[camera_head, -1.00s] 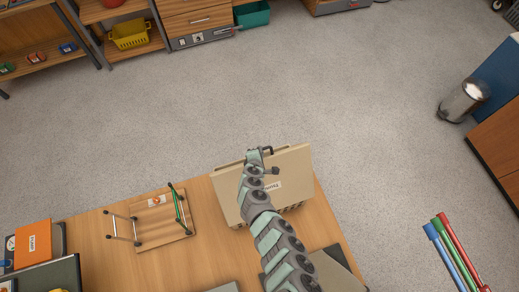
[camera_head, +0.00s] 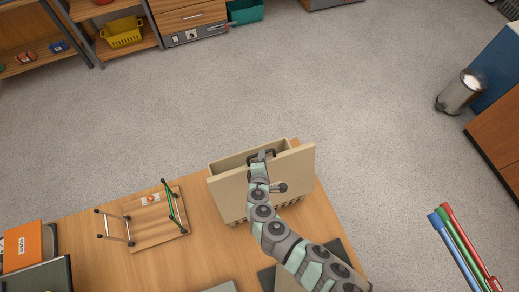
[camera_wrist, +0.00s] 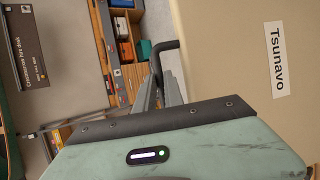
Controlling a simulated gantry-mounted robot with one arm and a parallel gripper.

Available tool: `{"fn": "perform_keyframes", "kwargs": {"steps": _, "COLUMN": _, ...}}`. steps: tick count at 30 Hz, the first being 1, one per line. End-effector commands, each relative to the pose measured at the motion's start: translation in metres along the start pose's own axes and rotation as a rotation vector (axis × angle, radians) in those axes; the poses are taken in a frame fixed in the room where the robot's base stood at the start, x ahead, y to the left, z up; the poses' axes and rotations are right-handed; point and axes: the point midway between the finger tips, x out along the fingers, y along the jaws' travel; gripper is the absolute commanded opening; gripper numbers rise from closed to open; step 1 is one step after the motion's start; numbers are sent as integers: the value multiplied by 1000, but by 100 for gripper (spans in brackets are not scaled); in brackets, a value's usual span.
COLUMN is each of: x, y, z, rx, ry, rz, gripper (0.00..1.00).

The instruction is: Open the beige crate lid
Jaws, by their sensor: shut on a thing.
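The beige crate (camera_head: 222,165) stands on the wooden table, near its far edge. Its lid (camera_head: 303,165) is raised on edge, with a dark gap between it and the crate's far rim. My gripper (camera_head: 261,160) is at the lid's top edge, shut on the black handle (camera_head: 290,143). The arm covers part of the lid and its label. In the wrist view, my fingers (camera_wrist: 165,92) close around the black bent handle (camera_wrist: 168,46). The lid's beige face (camera_wrist: 240,70) with a white "Tsunavo" label fills the right side.
A small wooden rack (camera_head: 155,220) with a green bar lies left of the crate on the table (camera_head: 195,265). An orange box (camera_head: 25,245) is at the far left. Open floor lies beyond the table.

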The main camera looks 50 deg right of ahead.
Motion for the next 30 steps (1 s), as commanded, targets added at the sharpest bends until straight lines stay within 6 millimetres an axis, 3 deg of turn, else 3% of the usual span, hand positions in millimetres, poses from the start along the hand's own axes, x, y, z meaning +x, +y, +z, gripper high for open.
{"fn": "perform_keyframes", "kwargs": {"steps": 1, "x": -3, "y": -13, "z": 2, "rx": 3, "ry": 0, "rz": 17, "gripper": 0}}
{"fn": "perform_keyframes", "kwargs": {"steps": 18, "x": -77, "y": -43, "z": 33, "rx": 80, "ry": -4, "rz": 194, "gripper": 0}}
{"fn": "perform_keyframes", "kwargs": {"steps": 30, "x": -100, "y": -58, "z": 43, "rx": 82, "ry": -7, "rz": 189, "gripper": 0}}
